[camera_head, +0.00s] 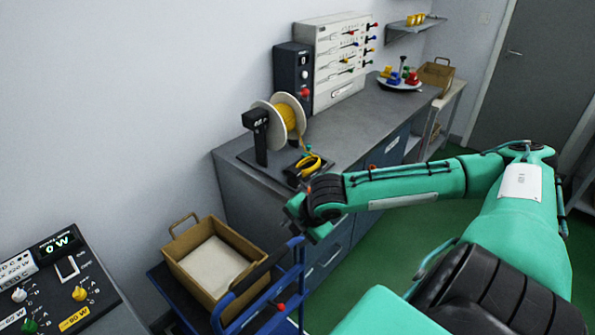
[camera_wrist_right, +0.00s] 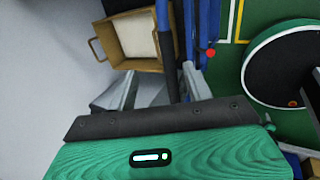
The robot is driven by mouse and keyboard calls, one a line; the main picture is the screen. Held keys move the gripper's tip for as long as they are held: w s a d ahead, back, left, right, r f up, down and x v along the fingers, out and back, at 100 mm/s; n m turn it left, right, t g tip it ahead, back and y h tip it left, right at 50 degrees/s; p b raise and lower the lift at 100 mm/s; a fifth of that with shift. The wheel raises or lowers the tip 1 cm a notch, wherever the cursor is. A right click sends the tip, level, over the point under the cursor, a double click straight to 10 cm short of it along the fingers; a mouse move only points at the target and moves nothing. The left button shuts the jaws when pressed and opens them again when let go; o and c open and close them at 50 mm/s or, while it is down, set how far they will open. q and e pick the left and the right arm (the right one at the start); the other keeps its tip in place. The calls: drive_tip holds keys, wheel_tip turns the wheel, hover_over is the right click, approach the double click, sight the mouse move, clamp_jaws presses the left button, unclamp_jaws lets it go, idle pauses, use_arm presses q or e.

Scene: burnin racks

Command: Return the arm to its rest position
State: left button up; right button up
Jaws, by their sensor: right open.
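My right arm (camera_head: 405,187) is green and reaches in from the right, stretched out across the front of the grey workbench. Its right gripper (camera_head: 298,212) is beside the bench's near corner, above the blue cart's handle. In the right wrist view the two grey fingers of this gripper (camera_wrist_right: 160,86) are apart, with nothing held between them. The cart's blue rail shows just beyond the fingers; I cannot tell how close it is. My left gripper is not in view.
A blue cart (camera_head: 286,250) carries a wooden crate (camera_head: 176,262) beside the bench (camera_head: 365,115). A cable spool (camera_head: 262,108), yellow tape roll (camera_head: 311,166), test panel (camera_head: 330,30) and plate of coloured parts (camera_head: 400,86) stand on the bench. A control box (camera_head: 100,290) is at lower left.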

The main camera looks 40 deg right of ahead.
drive_tip(key=shift+s+r, duration=0.25)
drive_tip(key=shift+r, duration=0.25)
